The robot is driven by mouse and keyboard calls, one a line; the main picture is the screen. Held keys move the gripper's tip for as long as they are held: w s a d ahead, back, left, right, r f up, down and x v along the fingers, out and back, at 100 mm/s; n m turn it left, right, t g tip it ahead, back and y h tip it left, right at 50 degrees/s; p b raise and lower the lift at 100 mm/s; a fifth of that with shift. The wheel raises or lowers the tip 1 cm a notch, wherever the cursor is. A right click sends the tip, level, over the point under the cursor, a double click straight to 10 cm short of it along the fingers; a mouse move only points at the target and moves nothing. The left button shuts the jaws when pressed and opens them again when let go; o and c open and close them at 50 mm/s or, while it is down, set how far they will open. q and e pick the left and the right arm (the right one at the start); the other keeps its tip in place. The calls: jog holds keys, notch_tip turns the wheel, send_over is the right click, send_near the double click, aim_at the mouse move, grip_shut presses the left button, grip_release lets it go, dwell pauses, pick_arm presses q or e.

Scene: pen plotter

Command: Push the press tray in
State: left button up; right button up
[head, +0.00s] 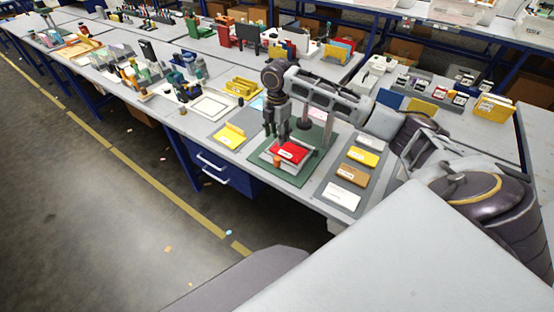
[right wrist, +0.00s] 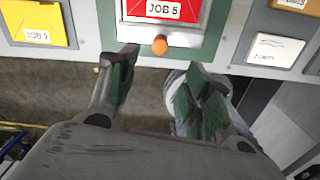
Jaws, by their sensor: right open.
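The press tray (head: 264,158) is a pale flat tray on a green base (head: 256,163), with a red JOB 5 piece (head: 289,151) on it. An orange knob (head: 277,161) is at its front edge; the knob also shows in the right wrist view (right wrist: 160,45). My right gripper (head: 277,138) points down close to the tray and partly covers it. In the right wrist view its fingers (right wrist: 160,66) are spread and empty, with the knob just beyond the gap between the tips. I cannot tell whether a finger touches the tray. My left gripper is out of view.
A grey press post (head: 327,128) stands behind the tray. A yellow JOB 2 card (head: 229,135) lies to the left. A grey board with yellow, brown and white blocks (head: 341,194) lies to the right. The table's front edge runs close by, with a blue drawer (head: 222,172) below.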

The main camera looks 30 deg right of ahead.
aim_at(277, 158)
jog(key=shift+f, duration=0.1)
dwell(0.3)
jog(key=shift+f, duration=6.85)
jog(key=shift+c, duration=0.3)
grip_shut()
